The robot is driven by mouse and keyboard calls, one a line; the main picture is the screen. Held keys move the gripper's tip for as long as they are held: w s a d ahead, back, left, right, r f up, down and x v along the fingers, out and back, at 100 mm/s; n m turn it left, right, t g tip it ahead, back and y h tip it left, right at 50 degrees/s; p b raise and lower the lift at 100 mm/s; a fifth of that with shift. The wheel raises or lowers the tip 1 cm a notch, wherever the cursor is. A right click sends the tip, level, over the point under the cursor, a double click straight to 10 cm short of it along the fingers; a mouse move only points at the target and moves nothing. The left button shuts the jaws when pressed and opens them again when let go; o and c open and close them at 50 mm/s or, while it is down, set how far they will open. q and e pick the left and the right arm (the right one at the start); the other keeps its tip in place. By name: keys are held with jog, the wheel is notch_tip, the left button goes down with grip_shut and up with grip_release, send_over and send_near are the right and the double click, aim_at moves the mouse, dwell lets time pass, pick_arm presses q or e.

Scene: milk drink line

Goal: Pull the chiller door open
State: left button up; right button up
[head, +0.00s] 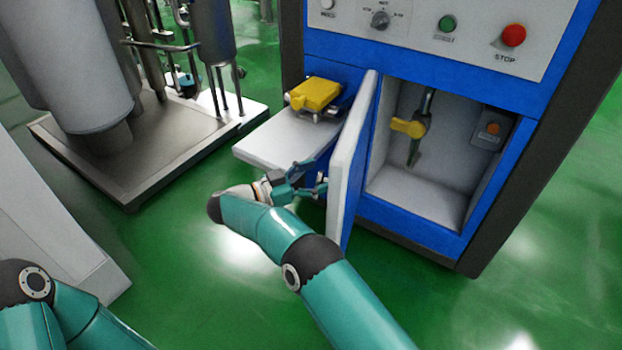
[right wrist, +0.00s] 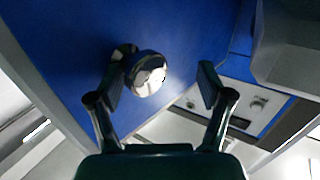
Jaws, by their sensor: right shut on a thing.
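The chiller door (head: 352,155) stands swung out from the blue cabinet (head: 430,75), with a pale edge towards me. The opening beside it shows a grey interior (head: 415,190) with a yellow-handled valve (head: 408,127). My right gripper (head: 314,180) is at the left side of the door, low down. In the right wrist view, a round shiny knob (right wrist: 150,74) on a blue face lies between the fingers of the gripper (right wrist: 163,84). The gripper is shut on this knob; the left finger is close against it. My left gripper is out of view; only its arm shows at the lower left.
A pale shelf (head: 275,142) with a yellow-topped device (head: 315,94) juts out left of the door. A control panel (head: 450,32) with a red stop button (head: 513,36) is above the opening. Steel tanks (head: 75,60) stand at the left. Green floor is clear at the right.

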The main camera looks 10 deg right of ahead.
jog(key=shift+r, duration=0.1)
notch_tip(320, 180, up, 10)
dwell(0.6)
